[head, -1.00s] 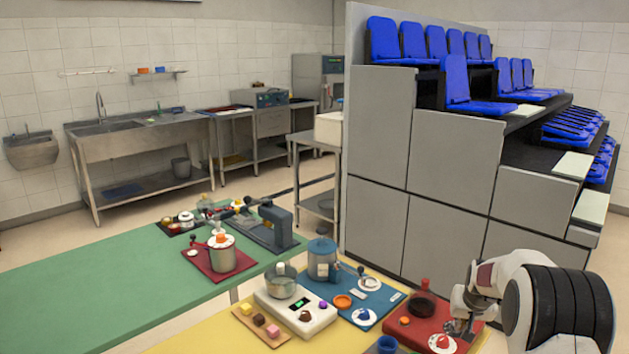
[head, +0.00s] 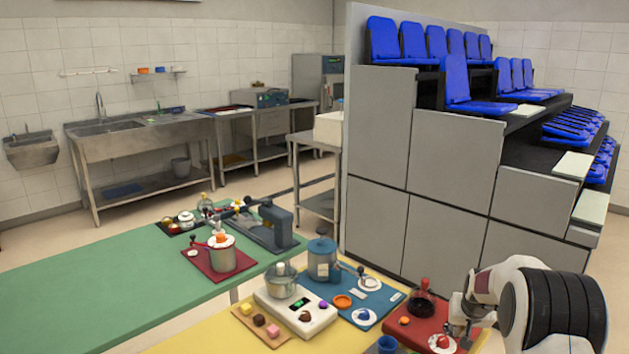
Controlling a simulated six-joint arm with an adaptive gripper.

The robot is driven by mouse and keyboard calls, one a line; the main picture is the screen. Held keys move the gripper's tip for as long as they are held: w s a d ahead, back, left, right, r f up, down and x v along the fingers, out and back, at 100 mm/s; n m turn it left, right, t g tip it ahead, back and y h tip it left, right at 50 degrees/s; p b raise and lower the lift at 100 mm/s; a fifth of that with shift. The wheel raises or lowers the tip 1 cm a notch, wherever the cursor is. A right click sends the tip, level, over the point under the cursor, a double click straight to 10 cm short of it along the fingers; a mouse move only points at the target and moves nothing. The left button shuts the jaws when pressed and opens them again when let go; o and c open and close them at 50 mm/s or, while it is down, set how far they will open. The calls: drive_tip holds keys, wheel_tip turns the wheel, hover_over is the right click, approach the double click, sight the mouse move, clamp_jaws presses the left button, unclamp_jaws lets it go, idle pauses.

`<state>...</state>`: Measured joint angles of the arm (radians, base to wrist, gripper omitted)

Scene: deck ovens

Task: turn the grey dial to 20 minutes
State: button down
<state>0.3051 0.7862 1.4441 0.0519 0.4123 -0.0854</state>
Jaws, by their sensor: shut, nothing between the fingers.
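My gripper (head: 456,331) is at the lower right in the head view, pointing down over the red board (head: 425,325). Its fingers are shut and empty, beside and partly over a white disc with a red knob (head: 442,341). I cannot tell whether they touch it. A white disc with a pale, greyish knob (head: 369,283) lies on the blue board (head: 336,300), well to the left of my gripper. I cannot tell for sure whether it is the grey dial. Another white disc on the blue board has a blue knob (head: 363,314). Minute marks are too small to read.
A dark pot with a red top (head: 421,303) stands on the red board, left of my gripper. A dark blue cup (head: 387,345) is at the front edge of view. A white scale (head: 310,320) and a blue-grey pot (head: 322,261) stand farther left. The green table (head: 110,290) has clear room.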

drive_tip(key=shift+w, duration=0.4)
idle(0.7)
drive_tip(key=shift+s, duration=0.2)
drive_tip(key=shift+s, duration=0.2)
idle(0.5)
drive_tip(key=shift+r, duration=3)
drive_tip(key=shift+s, duration=0.1)
